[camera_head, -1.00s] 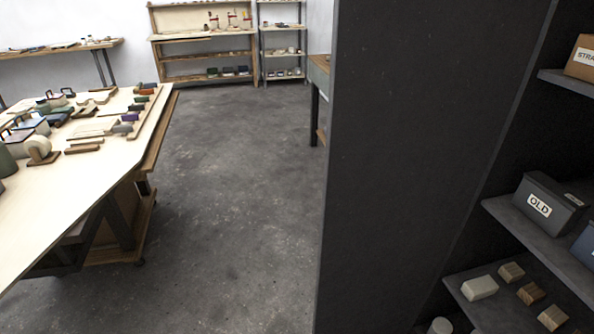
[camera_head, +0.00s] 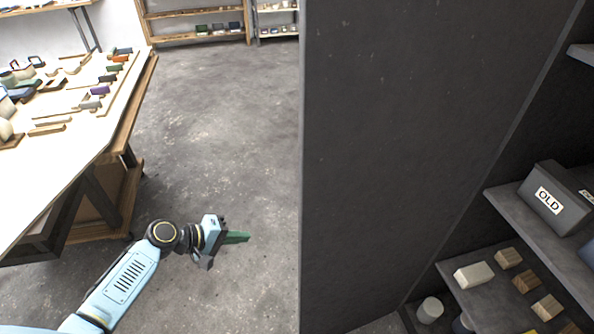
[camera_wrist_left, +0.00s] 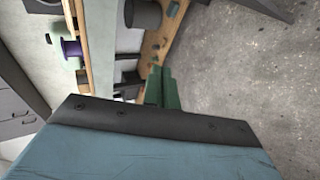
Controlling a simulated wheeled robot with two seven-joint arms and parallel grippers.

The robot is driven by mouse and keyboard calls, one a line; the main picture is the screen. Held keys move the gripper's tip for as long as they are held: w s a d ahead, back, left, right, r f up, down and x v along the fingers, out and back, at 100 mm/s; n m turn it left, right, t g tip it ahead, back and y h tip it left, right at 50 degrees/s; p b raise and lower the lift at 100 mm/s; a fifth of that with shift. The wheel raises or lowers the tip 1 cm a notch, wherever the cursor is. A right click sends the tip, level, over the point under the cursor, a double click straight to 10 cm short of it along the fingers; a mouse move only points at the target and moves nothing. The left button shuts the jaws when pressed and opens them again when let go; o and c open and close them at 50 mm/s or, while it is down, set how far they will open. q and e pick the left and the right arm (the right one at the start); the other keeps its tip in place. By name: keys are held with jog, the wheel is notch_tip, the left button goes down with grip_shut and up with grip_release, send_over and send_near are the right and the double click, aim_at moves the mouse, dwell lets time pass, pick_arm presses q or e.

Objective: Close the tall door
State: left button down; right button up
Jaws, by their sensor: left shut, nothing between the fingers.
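A tall dark grey panel (camera_head: 420,150) fills the middle right of the head view and looks like the tall door standing open. Its upright free edge is on the left, and a slanting seam on its right meets the dark cabinet with shelves. No handle shows on it. My left gripper (camera_head: 237,238) is to the left of that edge, apart from it, over the floor. Its green fingers are together and empty, and they also show in the left wrist view (camera_wrist_left: 162,90). My right gripper is out of view.
Cabinet shelves (camera_head: 470,293) at the right hold small blocks and a dark box labelled OLD (camera_head: 548,200). A wooden workbench (camera_head: 125,115) with many small items stands at the left. Bare floor (camera_head: 220,120) lies between the bench and the panel. Shelving (camera_head: 195,38) stands at the back.

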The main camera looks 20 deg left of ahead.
pick_arm(q)
jog(key=d+r+m+h, duration=0.2)
jog(key=r+h, duration=0.2)
jog(key=r, duration=0.9)
jog(key=d+r+m+h, duration=0.2)
jog(key=r+h, duration=0.2)
jog(key=r, duration=0.9)
jog(key=w+d+p, duration=0.1)
jog(key=d+p, duration=0.3)
jog(key=d, duration=0.7)
jog(key=shift+d+g, duration=0.15)
jog(key=shift+g, duration=0.15)
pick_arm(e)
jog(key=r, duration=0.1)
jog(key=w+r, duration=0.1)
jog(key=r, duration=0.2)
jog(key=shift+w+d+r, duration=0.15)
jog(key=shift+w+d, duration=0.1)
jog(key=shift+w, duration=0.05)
